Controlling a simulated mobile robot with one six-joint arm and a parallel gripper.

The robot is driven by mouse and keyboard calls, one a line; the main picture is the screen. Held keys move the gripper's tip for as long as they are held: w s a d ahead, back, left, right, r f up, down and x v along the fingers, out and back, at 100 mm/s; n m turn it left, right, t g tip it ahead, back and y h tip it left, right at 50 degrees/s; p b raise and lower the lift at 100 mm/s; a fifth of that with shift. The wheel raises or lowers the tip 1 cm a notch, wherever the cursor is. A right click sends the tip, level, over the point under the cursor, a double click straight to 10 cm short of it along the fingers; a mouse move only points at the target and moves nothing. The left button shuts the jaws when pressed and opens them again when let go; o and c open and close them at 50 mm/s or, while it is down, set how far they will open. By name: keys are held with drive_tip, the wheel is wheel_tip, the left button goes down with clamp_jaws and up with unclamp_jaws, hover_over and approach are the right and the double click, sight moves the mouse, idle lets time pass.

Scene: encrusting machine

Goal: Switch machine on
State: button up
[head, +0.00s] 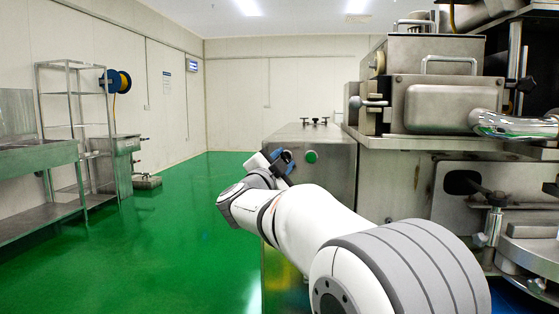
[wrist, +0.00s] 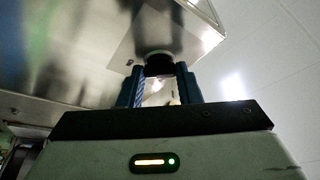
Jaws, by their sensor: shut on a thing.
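The encrusting machine (head: 415,165) fills the right side of the head view, with a low steel cabinet (head: 335,160) at its left end. A green round button (head: 311,157) is on the cabinet's near face. My gripper (head: 284,157) is at that face, just left of the button. In the wrist view, the blue fingers of my gripper (wrist: 160,84) are shut on a dark round knob (wrist: 158,60) that stands out from a steel panel (wrist: 125,45). The knob is hidden by the gripper in the head view. Its turned position cannot be told.
Several small dark knobs (head: 315,121) stand on the cabinet top. A steel rack (head: 75,125) and a steel sink table (head: 40,155) line the left wall. A blue hose reel (head: 115,81) hangs there. The green floor (head: 180,230) between is clear.

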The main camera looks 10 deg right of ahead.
drive_tip(key=shift+a+f, duration=0.1)
drive_tip(key=shift+f, duration=0.1)
drive_tip(key=o, duration=0.7)
drive_tip(key=shift+w, duration=0.1)
drive_tip(key=shift+o, duration=1.4)
drive_tip(key=shift+r, duration=0.1)
drive_tip(key=p+v, duration=0.1)
drive_tip(key=v, duration=0.7)
